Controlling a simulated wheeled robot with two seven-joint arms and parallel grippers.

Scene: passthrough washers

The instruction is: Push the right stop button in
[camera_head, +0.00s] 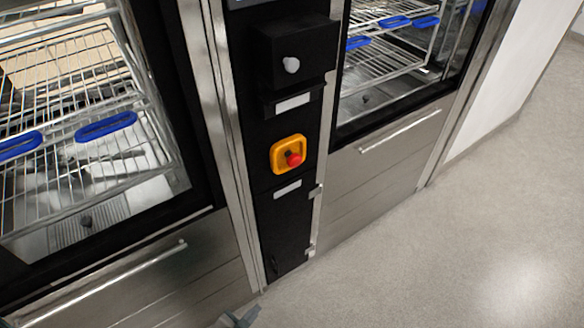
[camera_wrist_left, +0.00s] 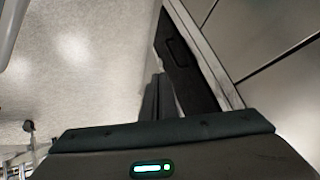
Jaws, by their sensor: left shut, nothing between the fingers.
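A red stop button (camera_head: 294,159) sits on a yellow housing (camera_head: 277,156) on the black panel between two washers in the head view. It is the only stop button I see, and nothing touches it. My left gripper (camera_head: 237,319) shows only as a small part at the bottom edge of the head view, well below the button and apart from it. In the left wrist view its fingers (camera_wrist_left: 158,97) are together with nothing between them. The button cannot be made out in the wrist view. My right gripper is in neither view.
The black panel (camera_head: 287,232) also carries a box with a grey knob (camera_head: 291,64) above the button. Glass-fronted washers with wire racks (camera_head: 85,155) and blue handles stand on both sides. Door bars (camera_head: 400,131) stick out below the glass. The grey floor (camera_head: 450,240) at right is clear.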

